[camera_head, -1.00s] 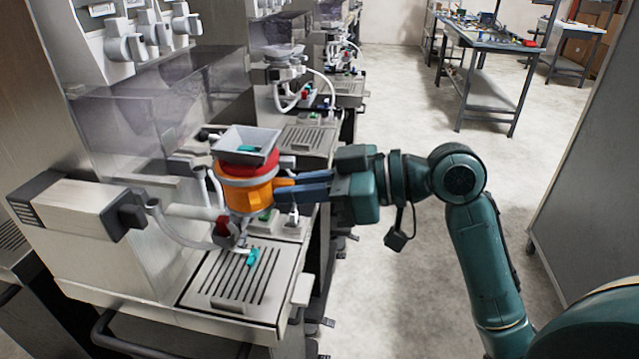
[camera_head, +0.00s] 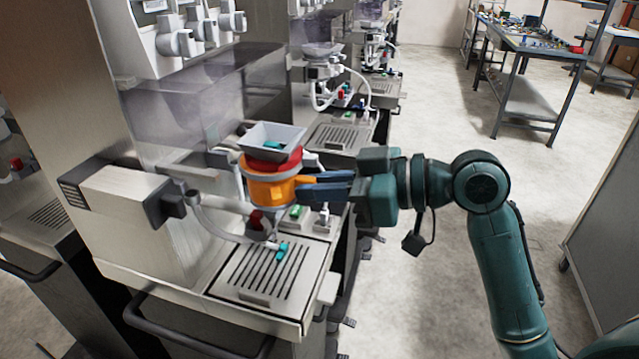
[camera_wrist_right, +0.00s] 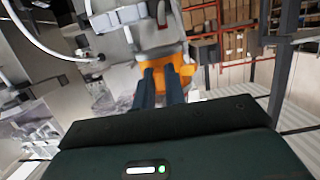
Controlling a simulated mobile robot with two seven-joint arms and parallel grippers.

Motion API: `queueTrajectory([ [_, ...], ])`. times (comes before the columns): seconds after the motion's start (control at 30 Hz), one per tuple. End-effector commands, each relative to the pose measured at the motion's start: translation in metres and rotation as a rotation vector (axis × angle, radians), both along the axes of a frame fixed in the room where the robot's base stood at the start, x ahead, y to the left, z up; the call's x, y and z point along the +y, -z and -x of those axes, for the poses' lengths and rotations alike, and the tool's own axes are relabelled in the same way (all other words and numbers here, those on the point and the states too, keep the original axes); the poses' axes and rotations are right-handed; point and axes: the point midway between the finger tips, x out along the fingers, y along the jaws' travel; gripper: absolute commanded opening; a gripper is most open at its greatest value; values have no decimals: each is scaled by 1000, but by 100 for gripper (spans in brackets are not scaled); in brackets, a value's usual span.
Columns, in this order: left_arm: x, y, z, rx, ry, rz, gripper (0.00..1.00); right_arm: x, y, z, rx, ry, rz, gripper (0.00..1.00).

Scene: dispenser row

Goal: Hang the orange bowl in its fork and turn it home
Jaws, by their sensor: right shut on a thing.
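The orange bowl (camera_head: 266,190) is held below the red collar and the grey square hopper (camera_head: 272,138) of the nearest dispenser. My right gripper (camera_head: 304,189) comes in from the right, its blue fingers shut on the bowl's handle side. In the right wrist view the two fingers (camera_wrist_right: 162,84) reach the orange bowl (camera_wrist_right: 187,72), with pale dispenser parts beyond it. The fork is mostly hidden around the bowl, and I cannot tell whether the bowl is seated in it. My left gripper is not in view.
A slotted drip tray (camera_head: 262,275) with a small teal piece (camera_head: 283,250) lies below the bowl. A curved pale hose runs just left of the bowl. More dispensers stand behind in a row. The floor (camera_head: 450,270) to the right is open, with a workbench (camera_head: 520,45) farther back.

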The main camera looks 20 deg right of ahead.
Motion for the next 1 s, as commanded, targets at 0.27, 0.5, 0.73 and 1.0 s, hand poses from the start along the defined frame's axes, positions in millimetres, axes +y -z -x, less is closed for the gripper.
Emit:
queueTrajectory([
  [0.27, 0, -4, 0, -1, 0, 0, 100, 7, -1, -5, -1, 0, -1, 0],
  [0.5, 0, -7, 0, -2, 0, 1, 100, 15, -1, -11, -1, 0, -1, 0],
  [0.73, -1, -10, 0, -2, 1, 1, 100, 23, -2, -16, -2, 0, -2, 0],
  [1.0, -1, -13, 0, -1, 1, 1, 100, 31, -1, -22, 0, 0, -2, 0],
])
